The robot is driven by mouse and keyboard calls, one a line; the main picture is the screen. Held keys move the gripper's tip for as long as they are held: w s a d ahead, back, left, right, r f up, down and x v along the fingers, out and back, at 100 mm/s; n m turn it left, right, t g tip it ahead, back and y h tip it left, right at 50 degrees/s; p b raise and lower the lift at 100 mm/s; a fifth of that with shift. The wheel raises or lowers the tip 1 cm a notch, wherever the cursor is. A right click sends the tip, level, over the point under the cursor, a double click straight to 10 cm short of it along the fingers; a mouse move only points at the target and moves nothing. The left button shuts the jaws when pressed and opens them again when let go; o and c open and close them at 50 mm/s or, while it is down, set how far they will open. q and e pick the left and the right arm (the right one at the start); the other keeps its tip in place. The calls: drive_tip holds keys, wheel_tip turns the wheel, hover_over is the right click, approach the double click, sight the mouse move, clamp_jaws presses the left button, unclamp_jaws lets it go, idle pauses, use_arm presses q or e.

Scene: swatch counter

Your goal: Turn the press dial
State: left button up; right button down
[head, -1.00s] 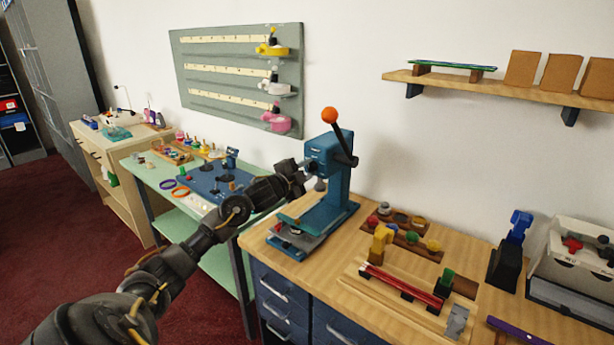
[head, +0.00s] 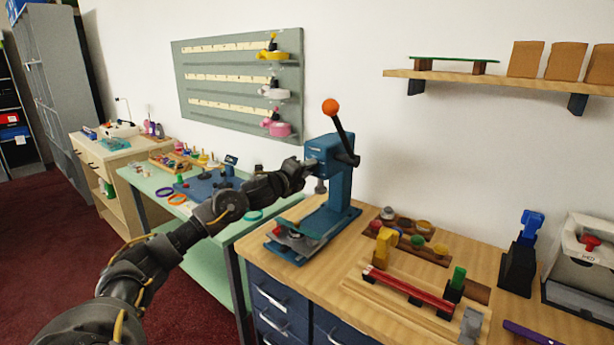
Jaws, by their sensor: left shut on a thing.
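A blue press (head: 335,195) stands on the wooden counter (head: 395,262), with a black lever ending in an orange ball (head: 330,106). My left arm comes in from the lower left, and my left gripper (head: 308,172) is at the left side of the press head. It is shut on a part there, likely the press dial; the fingers and the dial are too small and covered to make out. Below the head is the press's base plate (head: 292,243). My right gripper is not in view.
A rack of coloured knobs (head: 410,245) and a fixture with a red bar (head: 408,286) lie right of the press. A blue-topped black stand (head: 518,262) and a white box (head: 585,250) are further right. A green table (head: 225,252) adjoins at left.

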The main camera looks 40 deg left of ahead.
use_arm(q)
drive_tip(key=shift+m+b, duration=0.3)
drive_tip(key=shift+m, duration=0.2)
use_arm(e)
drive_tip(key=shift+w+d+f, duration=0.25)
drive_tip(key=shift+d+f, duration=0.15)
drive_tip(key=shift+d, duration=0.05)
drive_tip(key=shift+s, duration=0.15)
use_arm(q)
drive_tip(key=o, duration=1)
drive_tip(key=shift+c, duration=0.2)
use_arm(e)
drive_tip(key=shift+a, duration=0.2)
